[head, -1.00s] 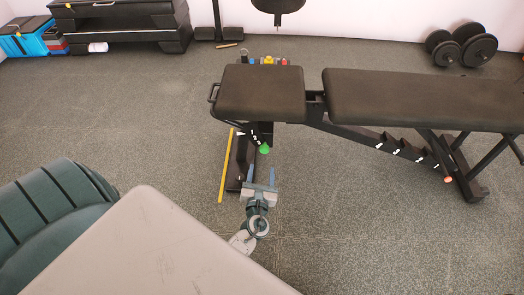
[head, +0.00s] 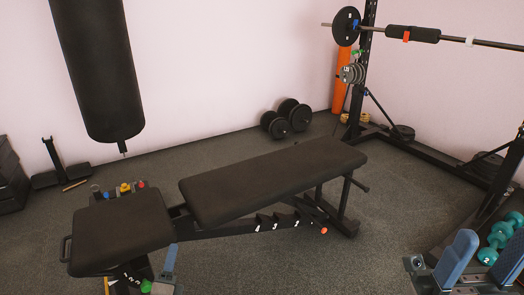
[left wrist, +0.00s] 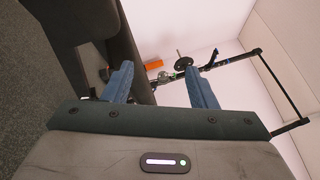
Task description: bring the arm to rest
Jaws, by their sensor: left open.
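My left gripper (head: 167,262) is low in the head view, beside the near edge of the bench seat (head: 118,230). One blue finger shows clearly there; the other is hard to make out. In the left wrist view, the two blue fingers (left wrist: 160,85) stand wide apart with nothing between them. The gripper is open and empty.
The long bench pad (head: 270,180) crosses the middle. A punching bag (head: 95,70) hangs at left. Teal dumbbells (head: 497,235) lie near my right gripper. Floor in front of the bench is clear.

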